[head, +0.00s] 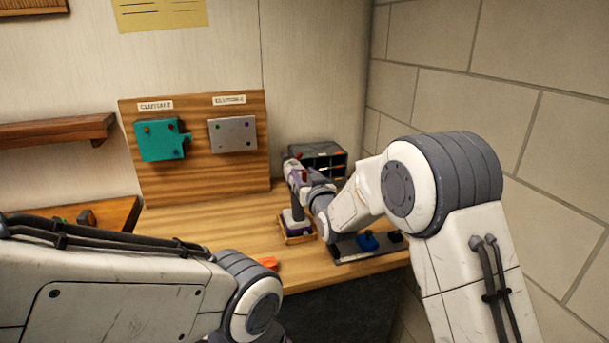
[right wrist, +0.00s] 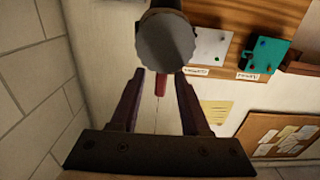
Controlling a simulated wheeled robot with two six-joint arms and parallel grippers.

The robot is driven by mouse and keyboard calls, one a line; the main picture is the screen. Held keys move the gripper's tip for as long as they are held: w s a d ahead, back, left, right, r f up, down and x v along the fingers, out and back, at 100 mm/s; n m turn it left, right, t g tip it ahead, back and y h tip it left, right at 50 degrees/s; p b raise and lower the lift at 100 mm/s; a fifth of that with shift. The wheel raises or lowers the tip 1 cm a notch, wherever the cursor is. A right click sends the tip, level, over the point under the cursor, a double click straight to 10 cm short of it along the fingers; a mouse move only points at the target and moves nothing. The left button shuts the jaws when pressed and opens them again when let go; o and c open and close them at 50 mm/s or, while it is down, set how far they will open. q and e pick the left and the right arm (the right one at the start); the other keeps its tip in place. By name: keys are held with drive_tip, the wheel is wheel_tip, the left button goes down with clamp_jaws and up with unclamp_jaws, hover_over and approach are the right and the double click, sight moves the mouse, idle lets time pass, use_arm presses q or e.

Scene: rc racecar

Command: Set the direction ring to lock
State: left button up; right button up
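A grey and purple drill-like tool stands upright in a small wooden holder (head: 299,239) on the bench; its base (head: 294,221) shows, but its upper part is largely covered by my right gripper (head: 298,178). In the right wrist view a round grey tool end (right wrist: 165,47) fills the top middle. A small red part (right wrist: 160,85) sits below it, between the two fingers of my right gripper (right wrist: 159,75). The fingers are apart, with gaps on both sides of the red part. I cannot make out ring markings. My left arm crosses the lower left; its gripper is out of frame.
A wooden board (head: 198,180) holds a teal plate (head: 158,142) and a grey plate (head: 232,135). A dark organizer (head: 327,151) stands behind the tool. A dark plate (head: 350,255) with a blue part (head: 367,241) lies to its right. An orange-red piece (head: 268,263) lies near the front edge.

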drive_tip(key=b+v, duration=0.3)
drive_tip(key=v, duration=0.7)
drive_tip(key=shift+s, duration=0.25)
drive_tip(key=shift+d, duration=0.1)
